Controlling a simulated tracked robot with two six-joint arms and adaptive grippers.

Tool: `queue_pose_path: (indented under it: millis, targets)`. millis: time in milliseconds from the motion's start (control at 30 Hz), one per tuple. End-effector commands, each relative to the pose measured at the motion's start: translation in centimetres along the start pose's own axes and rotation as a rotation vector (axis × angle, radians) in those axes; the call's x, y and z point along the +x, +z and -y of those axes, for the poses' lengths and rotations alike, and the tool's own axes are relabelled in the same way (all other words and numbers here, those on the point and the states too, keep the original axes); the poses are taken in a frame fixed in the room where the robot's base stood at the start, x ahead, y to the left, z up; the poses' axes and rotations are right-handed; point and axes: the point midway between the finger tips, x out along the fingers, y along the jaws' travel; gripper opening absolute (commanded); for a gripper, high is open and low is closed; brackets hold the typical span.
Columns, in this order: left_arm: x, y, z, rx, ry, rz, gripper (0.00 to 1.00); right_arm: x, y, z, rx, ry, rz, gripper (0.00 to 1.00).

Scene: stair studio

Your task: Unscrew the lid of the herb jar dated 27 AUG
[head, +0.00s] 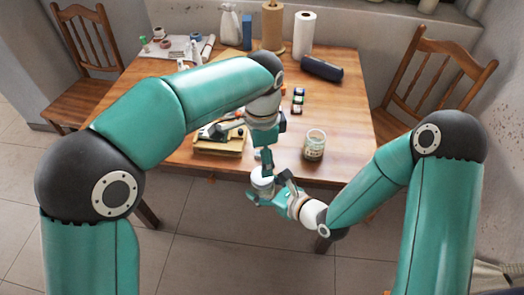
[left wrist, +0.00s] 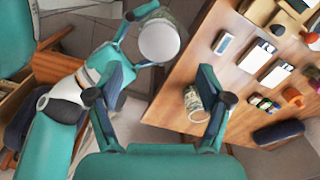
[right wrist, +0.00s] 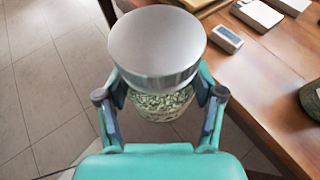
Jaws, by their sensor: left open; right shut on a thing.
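My right gripper (head: 277,190) is shut on a herb jar (head: 262,184) with a pale lid, held upright off the table's front edge. In the right wrist view the held jar (right wrist: 160,104) has green flaky contents under a wide silver-grey lid (right wrist: 155,42); the fingers grip the glass below the lid. My left gripper (left wrist: 162,95) is open and empty; in the head view it points down just above the held jar. In the left wrist view the lid (left wrist: 159,40) lies beyond its fingers. A second herb jar (head: 314,146) stands on the table. I cannot read any date.
The wooden table (head: 345,110) holds a wooden board or box (head: 222,146) near its front, several small dark-and-green items (head: 298,100), a dark case (head: 322,68), a paper roll (head: 304,34) and a spray bottle (head: 228,24). Chairs stand left and right. Open floor lies in front.

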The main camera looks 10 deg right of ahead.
Motion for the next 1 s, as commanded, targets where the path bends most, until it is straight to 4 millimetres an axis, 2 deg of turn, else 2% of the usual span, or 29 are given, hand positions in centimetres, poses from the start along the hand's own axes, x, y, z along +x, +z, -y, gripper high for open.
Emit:
queue_pose_path:
  millis: [400, 600, 833, 867, 1000]
  targets:
    - [5.8, 0.1, -0.1, -0.003, 0.002, 0.002, 0.79, 0.0, 0.1, 0.0, -0.001, 0.0, 0.002, 0.0]
    - [6.9, 0.1, -0.1, -0.004, 0.0, 0.001, 0.79, 0.0, 0.1, 0.0, -0.001, 0.0, 0.002, 0.0]
    - [7.0, 0.0, 0.0, -0.004, 0.0, 0.001, 0.79, 0.0, 0.1, 0.0, -0.001, -0.001, 0.002, 0.0]
    - [7.0, 0.0, 0.0, -0.004, 0.0, 0.001, 0.77, 0.0, 0.1, 0.0, -0.001, -0.001, 0.002, 0.0]
    - [6.9, 0.0, 0.0, -0.004, 0.0, 0.0, 0.54, 0.0, 0.1, 0.0, -0.001, 0.0, 0.002, 0.0]
